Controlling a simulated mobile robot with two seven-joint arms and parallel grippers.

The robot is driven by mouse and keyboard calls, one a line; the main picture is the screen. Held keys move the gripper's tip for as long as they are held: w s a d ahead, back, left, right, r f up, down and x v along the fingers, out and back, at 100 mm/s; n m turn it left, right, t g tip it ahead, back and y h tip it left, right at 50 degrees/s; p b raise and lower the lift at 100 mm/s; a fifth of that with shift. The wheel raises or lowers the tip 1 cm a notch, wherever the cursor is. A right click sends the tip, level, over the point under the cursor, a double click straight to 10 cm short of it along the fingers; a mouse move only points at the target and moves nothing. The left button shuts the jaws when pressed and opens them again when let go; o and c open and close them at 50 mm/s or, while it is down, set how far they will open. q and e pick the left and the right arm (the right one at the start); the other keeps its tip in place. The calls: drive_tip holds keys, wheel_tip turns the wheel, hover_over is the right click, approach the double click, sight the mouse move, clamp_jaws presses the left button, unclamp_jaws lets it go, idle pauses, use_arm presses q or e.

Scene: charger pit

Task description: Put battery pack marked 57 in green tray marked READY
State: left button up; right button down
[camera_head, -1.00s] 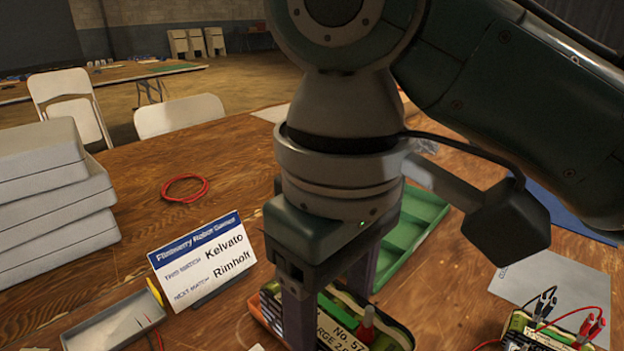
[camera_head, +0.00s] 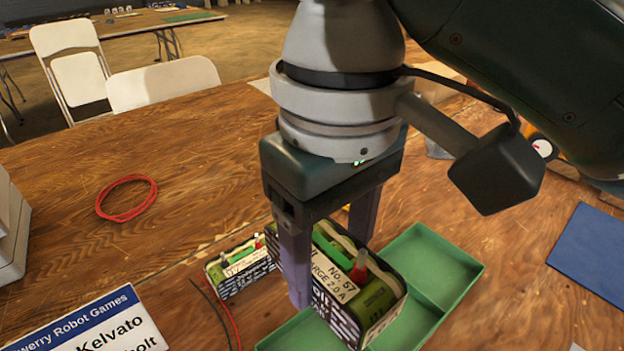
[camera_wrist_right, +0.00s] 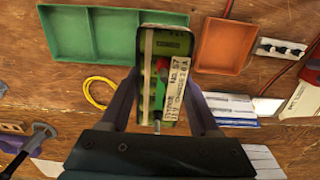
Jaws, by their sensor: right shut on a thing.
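My right gripper (camera_head: 330,265) is shut on the battery pack marked No. 57 (camera_head: 375,300), dark-cased with a green top, a pale label and a red cap. It holds the pack upright by its sides, overlapping the green tray (camera_head: 440,255) in the head view. In the right wrist view, the pack (camera_wrist_right: 165,70) sits between my right gripper's fingers (camera_wrist_right: 165,110), at the right end of the green tray (camera_wrist_right: 60,35). The gap beneath the pack is hard to judge. No READY mark is readable. My left gripper is not in view.
Another battery pack (camera_head: 240,268) stands left of the held one. An empty orange tray (camera_wrist_right: 225,45) shows in the wrist view. A sign card (camera_head: 95,325), a red cable loop (camera_head: 127,198) and a blue mat (camera_head: 590,255) lie around. The wooden table behind is mostly clear.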

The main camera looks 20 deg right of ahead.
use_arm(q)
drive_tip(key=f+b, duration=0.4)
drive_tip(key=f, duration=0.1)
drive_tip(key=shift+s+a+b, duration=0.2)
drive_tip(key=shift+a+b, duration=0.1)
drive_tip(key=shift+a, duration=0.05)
use_arm(e)
wheel_tip(320, 180, down, 14)
drive_tip(key=shift+s+a+f, duration=0.15)
use_arm(q)
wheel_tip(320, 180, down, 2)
drive_tip(key=shift+b, duration=0.95)
use_arm(e)
wheel_tip(320, 180, down, 5)
drive_tip(key=shift+r, duration=0.1)
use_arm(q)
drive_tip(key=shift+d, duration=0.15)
use_arm(e)
drive_tip(key=shift+f, duration=0.25)
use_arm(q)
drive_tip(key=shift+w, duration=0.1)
use_arm(e)
drive_tip(key=shift+c, duration=0.6)
unclamp_jaws()
drive_tip(key=shift+f, duration=0.1)
